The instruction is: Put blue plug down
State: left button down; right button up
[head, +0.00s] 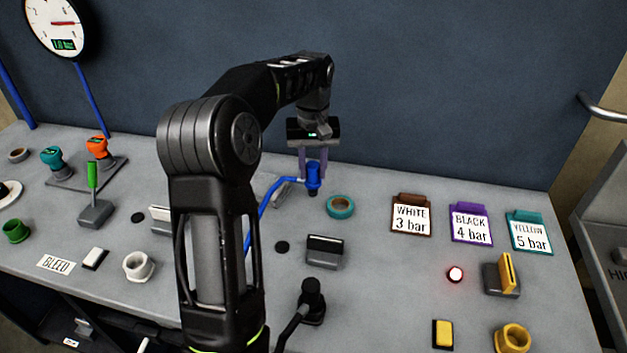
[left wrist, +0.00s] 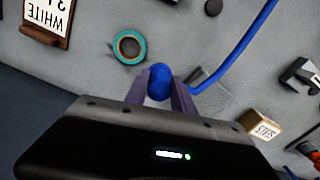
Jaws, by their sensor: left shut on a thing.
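The blue plug (head: 313,176) is upright between the fingers of my left gripper (head: 313,160), which is shut on it. A blue hose (head: 268,205) runs from the plug to the left and down behind my arm. In the left wrist view the plug (left wrist: 160,82) shows from above between the two purple-grey fingers. The plug hangs close over the grey bench; I cannot tell whether its tip touches. A teal ring (head: 340,206) lies just right of and nearer than the plug. My right gripper does not show.
Tags for white (head: 411,215), black (head: 470,222) and yellow (head: 530,232) stand to the right. A black plug (head: 312,300) and a switch block (head: 324,252) are nearer. A green lever (head: 93,190) and orange knob (head: 98,150) are at left. Bare bench lies behind the teal ring.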

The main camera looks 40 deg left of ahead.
aim_at(313, 180)
pick_arm(q)
notch_tip(313, 180, down, 3)
jog(key=shift+f+p, duration=0.15)
jog(key=shift+p, duration=0.2)
jog(key=shift+f, duration=0.15)
jog(key=shift+f, duration=0.2)
jog(key=c, duration=1.1)
grip_release()
